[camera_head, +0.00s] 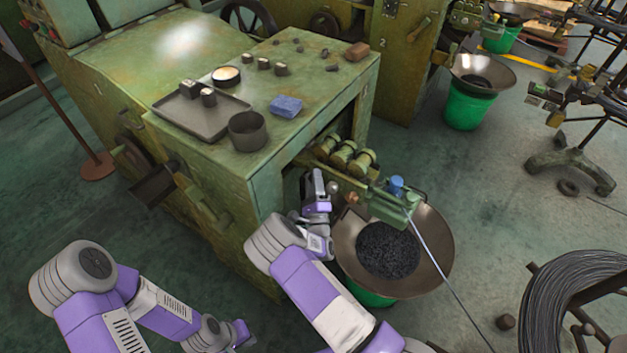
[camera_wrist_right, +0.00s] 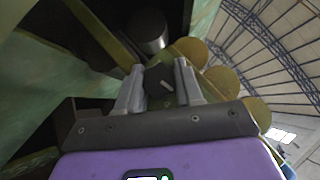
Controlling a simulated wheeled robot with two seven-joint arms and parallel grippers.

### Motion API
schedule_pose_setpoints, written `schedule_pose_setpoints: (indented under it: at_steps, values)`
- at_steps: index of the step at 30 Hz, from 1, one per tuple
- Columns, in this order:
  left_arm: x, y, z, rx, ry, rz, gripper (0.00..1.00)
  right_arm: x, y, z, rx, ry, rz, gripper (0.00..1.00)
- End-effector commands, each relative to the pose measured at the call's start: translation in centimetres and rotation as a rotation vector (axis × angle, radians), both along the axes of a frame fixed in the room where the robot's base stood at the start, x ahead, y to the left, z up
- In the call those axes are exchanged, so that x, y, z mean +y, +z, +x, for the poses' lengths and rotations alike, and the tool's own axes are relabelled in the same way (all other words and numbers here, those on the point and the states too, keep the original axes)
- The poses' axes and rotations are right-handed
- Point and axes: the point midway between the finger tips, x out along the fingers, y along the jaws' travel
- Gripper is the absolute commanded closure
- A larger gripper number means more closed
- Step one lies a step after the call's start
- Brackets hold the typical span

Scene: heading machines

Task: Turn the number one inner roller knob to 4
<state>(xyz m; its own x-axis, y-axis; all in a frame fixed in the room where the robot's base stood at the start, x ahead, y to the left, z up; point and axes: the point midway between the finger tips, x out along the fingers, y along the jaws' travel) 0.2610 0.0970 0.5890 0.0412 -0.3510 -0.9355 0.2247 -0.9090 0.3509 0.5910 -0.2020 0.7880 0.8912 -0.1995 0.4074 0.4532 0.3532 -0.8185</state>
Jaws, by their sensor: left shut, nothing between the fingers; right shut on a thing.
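The green machine marked 1 (camera_head: 215,155) has a row of brass rollers (camera_head: 345,153) on its right side. They also show in the right wrist view (camera_wrist_right: 222,82). My right gripper (camera_head: 316,184) is at the machine's side just below and left of the rollers. In the right wrist view its fingers (camera_wrist_right: 160,76) close around a small dark faceted knob (camera_wrist_right: 158,84) with a pale mark on its face. I cannot read any numbers around it. My left gripper (camera_head: 242,336) is shut and empty, low in the head view, away from the machine.
A wide pan (camera_head: 437,245) of dark pieces on a green bucket stands beside my right gripper. A bracket with a blue knob (camera_head: 397,185) and a wire (camera_head: 450,285) are near it. A wire coil (camera_head: 565,300) is at the lower right. A tray (camera_head: 195,118) and small parts lie on the machine top.

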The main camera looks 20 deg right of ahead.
Motion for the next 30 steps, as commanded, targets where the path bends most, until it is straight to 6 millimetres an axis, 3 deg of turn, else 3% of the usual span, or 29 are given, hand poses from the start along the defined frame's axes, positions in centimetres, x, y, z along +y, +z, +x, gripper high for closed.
schedule_pose_setpoints:
  at_steps: [2,3,8,18,30]
  values:
    - [0.0,0.0,0.0,0.0,0.0,0.0,1.0,-0.3,-0.1,-0.1,0.004,-0.008,0.0,0.94]
    - [0.0,0.0,0.0,0.0,0.0,0.0,1.0,-0.3,-0.1,-0.1,0.004,-0.009,0.001,0.61]
    - [0.0,0.0,0.0,0.0,0.0,0.0,1.0,-0.2,-0.1,0.0,0.003,-0.006,0.0,0.39]
    - [0.0,0.2,0.0,0.0,0.0,0.0,1.0,0.0,-0.3,-0.5,0.005,-0.003,0.0,0.39]
    - [0.0,1.5,0.0,0.0,0.0,0.0,1.0,1.2,-2.7,-5.9,0.005,-0.004,-0.002,0.39]
